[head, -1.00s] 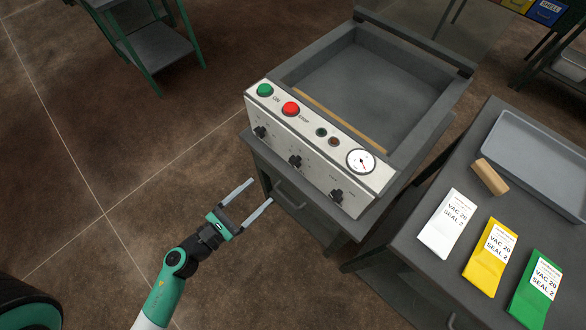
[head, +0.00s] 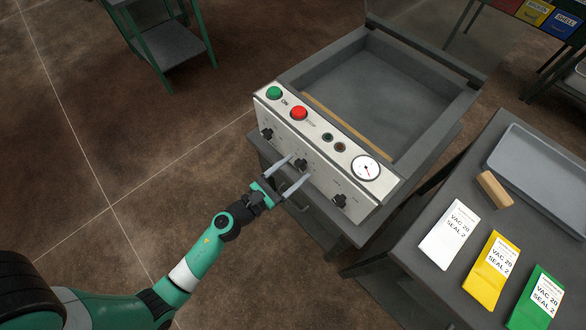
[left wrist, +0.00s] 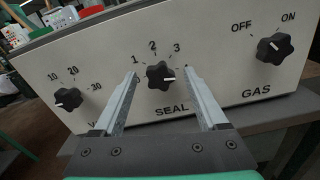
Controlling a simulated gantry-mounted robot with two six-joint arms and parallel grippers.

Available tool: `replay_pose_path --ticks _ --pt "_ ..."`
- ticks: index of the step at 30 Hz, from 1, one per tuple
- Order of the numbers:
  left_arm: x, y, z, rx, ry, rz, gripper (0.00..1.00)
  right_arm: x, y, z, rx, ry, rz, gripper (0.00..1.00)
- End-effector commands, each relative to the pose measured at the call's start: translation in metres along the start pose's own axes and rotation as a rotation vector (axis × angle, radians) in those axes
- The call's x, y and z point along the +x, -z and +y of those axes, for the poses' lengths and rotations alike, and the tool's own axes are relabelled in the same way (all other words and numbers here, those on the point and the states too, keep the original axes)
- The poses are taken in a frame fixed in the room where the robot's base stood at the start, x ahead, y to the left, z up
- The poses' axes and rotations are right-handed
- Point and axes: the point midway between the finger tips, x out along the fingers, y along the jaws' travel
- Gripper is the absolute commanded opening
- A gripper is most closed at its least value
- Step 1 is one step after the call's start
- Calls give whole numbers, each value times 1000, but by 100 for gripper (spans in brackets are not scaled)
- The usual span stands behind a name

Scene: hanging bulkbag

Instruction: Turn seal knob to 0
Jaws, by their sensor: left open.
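The seal knob (left wrist: 161,75) is a black lobed knob above the word SEAL, with 1, 2 and 3 printed around its upper side. Whether the tips reach the knob's depth is unclear. My right gripper is not in view.
The vacuum knob (left wrist: 68,98) is left of the seal knob and the gas knob (left wrist: 274,48) is right. A green button (head: 274,93), red button (head: 299,113) and gauge (head: 366,168) sit above. White, yellow and green pouches lie on the side table (head: 420,258).

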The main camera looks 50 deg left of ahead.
Motion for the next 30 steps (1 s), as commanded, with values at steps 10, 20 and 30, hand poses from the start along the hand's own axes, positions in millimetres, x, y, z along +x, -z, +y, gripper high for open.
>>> replay_pose_path --ticks 10,20,30 --pt "0 0 0 0 0 0 30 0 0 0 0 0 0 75" --pt "-1 0 0 -2 0 0 0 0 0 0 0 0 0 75" --pt "-1 0 0 -90 0 1 0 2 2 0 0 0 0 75"
